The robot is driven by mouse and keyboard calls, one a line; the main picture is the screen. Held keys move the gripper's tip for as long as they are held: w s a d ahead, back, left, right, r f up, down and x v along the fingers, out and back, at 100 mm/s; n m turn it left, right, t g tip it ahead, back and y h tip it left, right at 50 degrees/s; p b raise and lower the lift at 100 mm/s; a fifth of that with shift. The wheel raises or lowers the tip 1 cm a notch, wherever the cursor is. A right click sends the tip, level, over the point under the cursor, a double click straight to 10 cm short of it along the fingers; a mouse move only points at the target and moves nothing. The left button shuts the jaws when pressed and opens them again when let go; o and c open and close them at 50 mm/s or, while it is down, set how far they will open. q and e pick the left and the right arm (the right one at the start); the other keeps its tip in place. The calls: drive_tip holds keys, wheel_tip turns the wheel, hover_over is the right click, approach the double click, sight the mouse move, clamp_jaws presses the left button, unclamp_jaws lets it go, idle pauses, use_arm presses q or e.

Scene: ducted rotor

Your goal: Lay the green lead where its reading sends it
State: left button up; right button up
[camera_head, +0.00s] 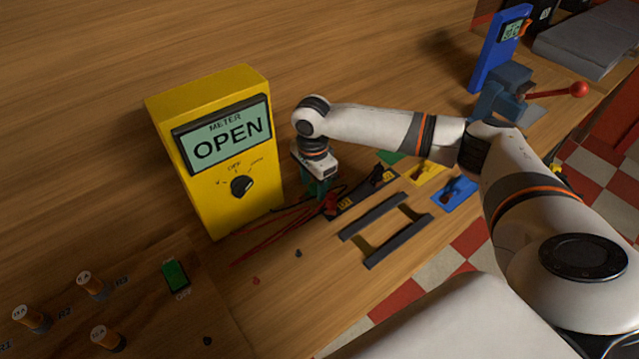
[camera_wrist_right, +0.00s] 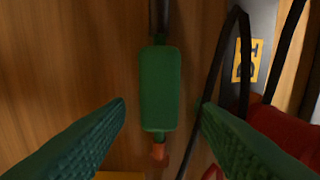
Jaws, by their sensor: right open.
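The green lead (camera_wrist_right: 160,88) shows in the right wrist view as a green block with a dark lead at its far end and an orange-brown tip at its near end. My right gripper (camera_wrist_right: 162,112) is open, with one green ridged finger on each side of the lead and gaps between. In the head view my right gripper (camera_head: 320,190) points down just right of the yellow meter (camera_head: 230,190); the lead cannot be made out there. The meter's screen (camera_head: 228,138) reads OPEN. Green (camera_head: 390,157), yellow (camera_head: 427,172) and blue (camera_head: 460,190) pads lie to the right. My left gripper is out of view.
Red and black cables (camera_head: 268,236) run beside the meter and by the gripper. A dark strip with yellow labels (camera_head: 346,207) and dark bars (camera_head: 398,244) lie to the right. A board with orange cylinders (camera_head: 92,283) is at lower left. A blue vise (camera_head: 505,90) stands behind my arm.

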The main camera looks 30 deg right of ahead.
drive_tip(key=shift+f, duration=0.1)
drive_tip(key=shift+c, duration=0.3)
clamp_jaws()
